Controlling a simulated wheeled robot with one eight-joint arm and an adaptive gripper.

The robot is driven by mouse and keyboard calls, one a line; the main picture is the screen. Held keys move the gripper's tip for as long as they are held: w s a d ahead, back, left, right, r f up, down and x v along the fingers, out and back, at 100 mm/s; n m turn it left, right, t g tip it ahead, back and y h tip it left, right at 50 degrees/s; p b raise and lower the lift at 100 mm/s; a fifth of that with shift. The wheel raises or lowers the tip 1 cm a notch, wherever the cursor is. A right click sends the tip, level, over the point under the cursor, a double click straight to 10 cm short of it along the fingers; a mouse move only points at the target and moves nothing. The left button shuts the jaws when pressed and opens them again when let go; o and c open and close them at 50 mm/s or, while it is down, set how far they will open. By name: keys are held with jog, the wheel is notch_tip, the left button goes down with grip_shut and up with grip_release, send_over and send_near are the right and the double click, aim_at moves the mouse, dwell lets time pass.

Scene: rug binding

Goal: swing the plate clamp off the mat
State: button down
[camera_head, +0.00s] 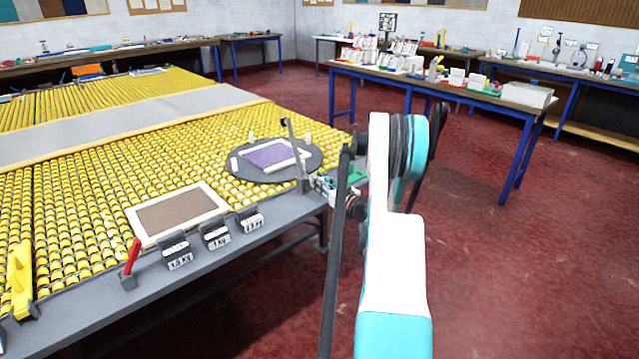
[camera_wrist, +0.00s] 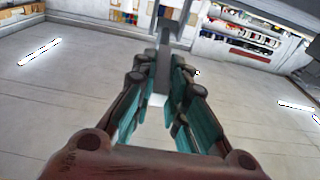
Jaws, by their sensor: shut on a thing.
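The plate clamp (camera_head: 294,150) shows in the head view as a thin grey bar standing nearly upright, tilted left, at the table's right corner. It passes in front of the right part of a purple mat (camera_head: 262,156) with pale edging, which lies on a round dark plate (camera_head: 262,177). I cannot tell whether the clamp touches the mat. My gripper (camera_head: 322,184) is at the bar's lower end, partly hidden by my arm. In the wrist view my gripper (camera_wrist: 162,85) has its fingers closed around a grey bar (camera_wrist: 175,28), seemingly the clamp's.
A brown mat with a cream border (camera_head: 180,214) lies on the yellow roller table. Several labelled weights (camera_head: 216,235) and a red-handled lever (camera_head: 131,258) line its front edge. A cluttered blue-legged bench (camera_head: 440,80) stands behind. Red floor (camera_head: 520,270) is clear at right.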

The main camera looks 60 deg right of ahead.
jog(key=shift+r, duration=0.1)
jog(key=c, duration=1.6)
grip_release()
jog(key=v, duration=1.2)
jog(key=shift+d, duration=0.1)
